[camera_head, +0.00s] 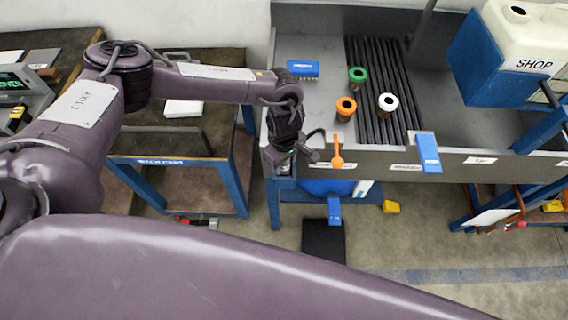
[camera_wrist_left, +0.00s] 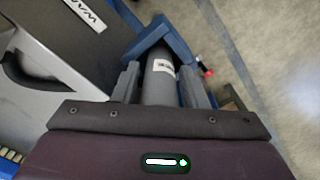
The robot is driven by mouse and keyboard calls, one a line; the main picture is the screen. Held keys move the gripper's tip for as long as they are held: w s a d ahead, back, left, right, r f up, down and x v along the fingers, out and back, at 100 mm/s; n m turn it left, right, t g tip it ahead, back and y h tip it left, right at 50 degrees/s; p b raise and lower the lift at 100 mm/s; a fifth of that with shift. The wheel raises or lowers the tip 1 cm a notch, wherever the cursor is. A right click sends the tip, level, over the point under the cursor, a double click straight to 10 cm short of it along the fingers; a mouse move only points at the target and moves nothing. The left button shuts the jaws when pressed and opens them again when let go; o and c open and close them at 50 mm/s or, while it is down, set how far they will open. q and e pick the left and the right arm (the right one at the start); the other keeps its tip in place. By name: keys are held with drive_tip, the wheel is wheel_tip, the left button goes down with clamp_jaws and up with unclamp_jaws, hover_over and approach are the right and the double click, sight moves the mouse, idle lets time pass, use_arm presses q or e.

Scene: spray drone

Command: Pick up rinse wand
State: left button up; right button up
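In the left wrist view a grey cylinder with a white label (camera_wrist_left: 160,76), which looks like the rinse wand, stands in a blue bracket (camera_wrist_left: 172,38). My left gripper (camera_wrist_left: 160,84) has one finger on each side of it, very near its surface. I cannot tell whether the fingers press on it. In the head view my left gripper (camera_head: 287,165) is at the front left corner of the grey sink bench (camera_head: 385,163). The wand is mostly hidden there by the gripper. My right gripper is not in view.
Bottles with green (camera_head: 357,75), orange (camera_head: 346,106) and white (camera_head: 388,103) tops stand on the bench. A blue brush (camera_head: 303,69) lies behind my gripper. An orange spoon-like thing (camera_head: 337,150) is just right of it. A blue-framed cart (camera_head: 240,190) stands left. A white tank (camera_head: 530,45) is at upper right.

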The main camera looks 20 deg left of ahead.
use_arm(q)
drive_tip(key=shift+c, duration=1.3)
drive_tip(key=c, duration=0.5)
drive_tip(key=shift+c, duration=0.3)
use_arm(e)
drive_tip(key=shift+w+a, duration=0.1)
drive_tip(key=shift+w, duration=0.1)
use_arm(q)
drive_tip(key=shift+r, duration=0.1)
